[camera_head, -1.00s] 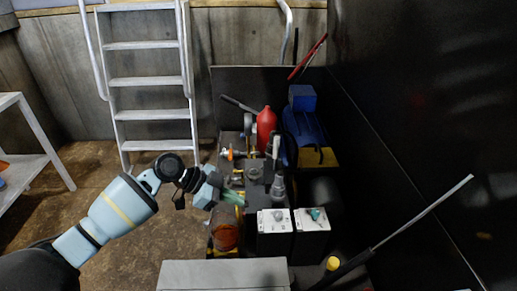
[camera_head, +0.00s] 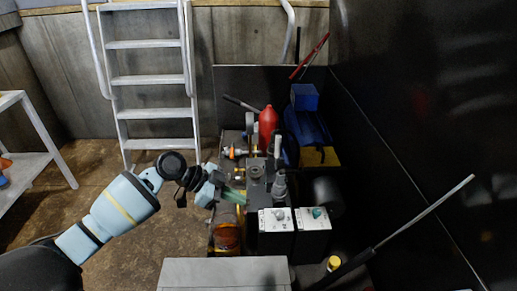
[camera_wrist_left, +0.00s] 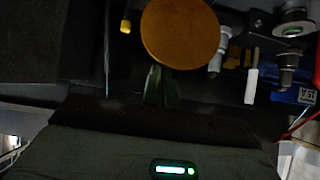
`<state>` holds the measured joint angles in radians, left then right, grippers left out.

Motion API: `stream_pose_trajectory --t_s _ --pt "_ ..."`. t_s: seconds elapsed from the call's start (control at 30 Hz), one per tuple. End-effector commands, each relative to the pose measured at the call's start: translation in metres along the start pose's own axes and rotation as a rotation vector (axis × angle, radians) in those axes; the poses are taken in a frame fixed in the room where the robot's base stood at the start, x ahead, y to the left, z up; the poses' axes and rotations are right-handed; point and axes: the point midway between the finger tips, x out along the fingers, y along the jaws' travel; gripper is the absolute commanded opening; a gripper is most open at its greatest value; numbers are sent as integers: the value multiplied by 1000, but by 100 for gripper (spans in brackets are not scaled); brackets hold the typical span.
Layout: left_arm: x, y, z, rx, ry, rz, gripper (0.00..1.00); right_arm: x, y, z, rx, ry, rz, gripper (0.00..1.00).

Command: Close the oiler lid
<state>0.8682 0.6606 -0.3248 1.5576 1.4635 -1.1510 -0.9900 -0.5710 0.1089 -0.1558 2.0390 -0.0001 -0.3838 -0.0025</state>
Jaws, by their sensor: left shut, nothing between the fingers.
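The amber, cylindrical oiler (camera_head: 227,238) stands at the front left of the machine unit in the head view. My left gripper (camera_head: 237,196) is just above it, with its greenish fingers pointing right. In the left wrist view the fingers (camera_wrist_left: 161,88) are shut and empty. A round amber-brown disc (camera_wrist_left: 180,34) shows just beyond their tips there; it looks like part of the oiler. I cannot tell whether it is the lid, nor whether the fingers touch it. The lid's angle is not clear in the head view. My right gripper is not in view.
White-topped boxes (camera_head: 275,220) stand right of the oiler, with a red bottle (camera_head: 267,127) and a blue motor (camera_head: 306,132) behind. A grey box (camera_head: 222,273) is in front. A dark wall (camera_head: 430,120) bounds the right. Floor left of the unit is open.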

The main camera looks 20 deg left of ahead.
Motion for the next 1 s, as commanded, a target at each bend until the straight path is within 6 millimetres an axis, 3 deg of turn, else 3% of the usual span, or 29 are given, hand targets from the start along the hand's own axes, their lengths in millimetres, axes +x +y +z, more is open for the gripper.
stream_pose_trajectory --t_s 0.33,0.57,1.0 --pt "1 1 -5 3 2 -1 0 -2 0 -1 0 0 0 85" --pt "8 12 -40 18 19 -18 0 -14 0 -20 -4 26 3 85" --pt "-63 12 -67 15 13 -21 0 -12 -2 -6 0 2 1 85"
